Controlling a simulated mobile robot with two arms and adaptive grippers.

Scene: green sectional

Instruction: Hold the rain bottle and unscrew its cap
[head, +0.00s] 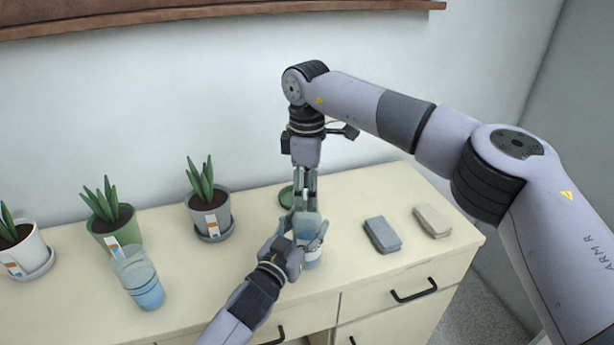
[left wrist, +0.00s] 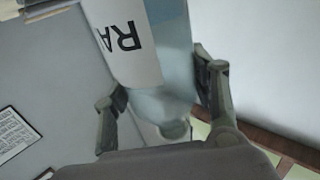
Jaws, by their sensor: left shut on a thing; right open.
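The rain bottle (head: 312,256) is pale blue with a white label and stands upright near the middle of the cabinet top. My left gripper (head: 308,232) is shut around it from the front left. In the left wrist view the bottle (left wrist: 130,50) appears upside down between the fingers, with "RA" readable on its label and its narrow neck end low in the picture. My right gripper (head: 306,200) points straight down over the bottle's top, its fingers open. The cap is hidden among the right fingers in the head view, so I cannot tell whether they touch it.
Potted plants (head: 209,215) line the back left. A green disc (head: 286,197) lies behind the bottle.

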